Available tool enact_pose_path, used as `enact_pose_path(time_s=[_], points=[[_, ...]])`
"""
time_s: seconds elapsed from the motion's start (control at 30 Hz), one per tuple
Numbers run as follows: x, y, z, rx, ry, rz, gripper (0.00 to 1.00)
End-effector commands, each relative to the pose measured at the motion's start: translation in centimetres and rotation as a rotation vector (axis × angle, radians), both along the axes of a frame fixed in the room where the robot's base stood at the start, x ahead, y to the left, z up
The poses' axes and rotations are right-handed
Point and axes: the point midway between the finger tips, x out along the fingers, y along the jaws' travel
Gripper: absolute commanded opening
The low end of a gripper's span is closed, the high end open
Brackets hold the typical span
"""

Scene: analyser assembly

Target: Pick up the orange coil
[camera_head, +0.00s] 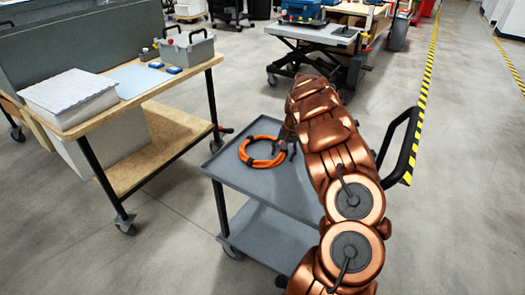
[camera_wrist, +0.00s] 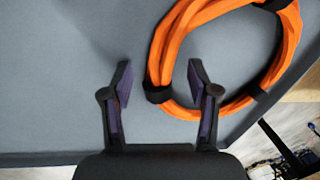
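The orange coil (camera_head: 262,151), a loop of thick orange cable with black bands, lies on the upper shelf of a grey cart (camera_head: 285,195). In the wrist view the coil (camera_wrist: 172,45) fills the upper right. My gripper (camera_wrist: 160,80) is open, with its two fingers apart. The right finger overlaps the coil's opening in the picture. I cannot tell whether either finger touches the cable. In the head view my arm hides much of the cart's right side, and the gripper (camera_head: 291,146) is small beside the coil.
A wooden-topped workbench (camera_head: 140,95) with a white box (camera_head: 70,97) and a grey toolbox (camera_head: 187,48) stands to the left. A black cart handle (camera_head: 402,145) rises right of my arm. A lift table (camera_head: 318,35) stands behind. The cart shelf left of the coil is bare.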

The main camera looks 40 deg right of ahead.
Motion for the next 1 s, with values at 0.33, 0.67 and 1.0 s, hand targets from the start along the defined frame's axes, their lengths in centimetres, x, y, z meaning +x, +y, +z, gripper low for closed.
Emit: enact_pose_path(time_s=[0.33, 0.67, 1.0], points=[[0.00, 0.00, 0.01, 0.000, 0.000, 0.000, 0.23], [-0.06, -0.04, -0.01, 0.000, 0.001, -0.001, 0.00], [-0.07, -0.05, 0.02, 0.000, 0.001, -0.001, 0.00]])
